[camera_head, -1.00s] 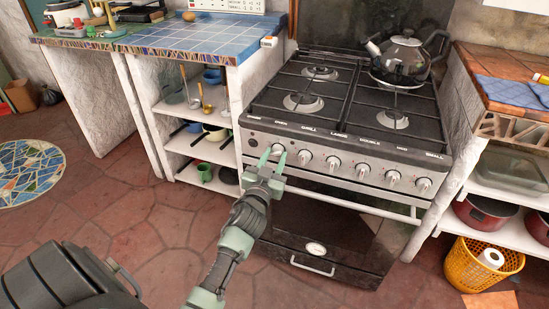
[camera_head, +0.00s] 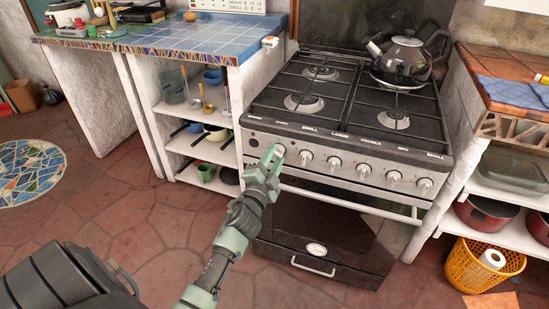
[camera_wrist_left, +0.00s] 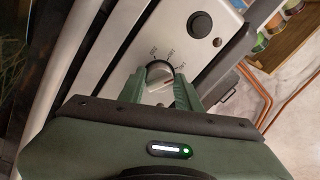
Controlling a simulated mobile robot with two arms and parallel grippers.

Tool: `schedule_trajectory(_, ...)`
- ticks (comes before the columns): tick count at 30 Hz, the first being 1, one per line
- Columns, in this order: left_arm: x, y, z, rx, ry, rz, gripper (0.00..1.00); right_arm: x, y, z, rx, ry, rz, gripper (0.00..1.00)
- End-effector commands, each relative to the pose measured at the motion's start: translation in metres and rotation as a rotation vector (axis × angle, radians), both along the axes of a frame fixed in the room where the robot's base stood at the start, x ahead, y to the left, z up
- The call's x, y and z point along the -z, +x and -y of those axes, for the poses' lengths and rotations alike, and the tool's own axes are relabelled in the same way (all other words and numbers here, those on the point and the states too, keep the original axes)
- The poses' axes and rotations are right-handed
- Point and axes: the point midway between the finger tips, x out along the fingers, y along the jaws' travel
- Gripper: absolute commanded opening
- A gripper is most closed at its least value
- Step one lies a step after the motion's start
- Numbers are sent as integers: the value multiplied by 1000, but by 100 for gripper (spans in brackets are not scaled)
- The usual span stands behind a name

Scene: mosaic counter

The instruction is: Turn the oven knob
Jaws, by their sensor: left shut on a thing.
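The oven knob (camera_head: 280,149) is the leftmost round knob on the steel front panel of the stove (camera_head: 345,165). My left gripper (camera_head: 271,153) is at this knob, its green fingers partly covering it in the head view. In the left wrist view the white-faced knob (camera_wrist_left: 158,82) with its dark dial ring sits between the two green fingers of the left gripper (camera_wrist_left: 163,88), which are shut on it. Printed marks show around the ring. My right gripper is not in view.
Several other knobs (camera_head: 333,163) continue to the right along the panel. The oven handle bar (camera_head: 350,203) runs just below them. A dark kettle (camera_head: 402,55) stands on the back right burner. A round black button (camera_wrist_left: 200,30) is near the knob.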

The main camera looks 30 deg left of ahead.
Motion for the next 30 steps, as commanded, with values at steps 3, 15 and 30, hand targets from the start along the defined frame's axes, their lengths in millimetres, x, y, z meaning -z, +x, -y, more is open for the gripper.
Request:
schedule_trajectory(3, 2, 0, 1, 2, 110, -31, 0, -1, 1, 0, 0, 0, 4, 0)
schedule_trajectory(15, 1, -1, 0, 3, 480, -119, 0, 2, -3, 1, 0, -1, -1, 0)
schedule_trajectory(30, 1, -1, -1, 4, 891, -219, 0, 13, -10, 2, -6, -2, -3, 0)
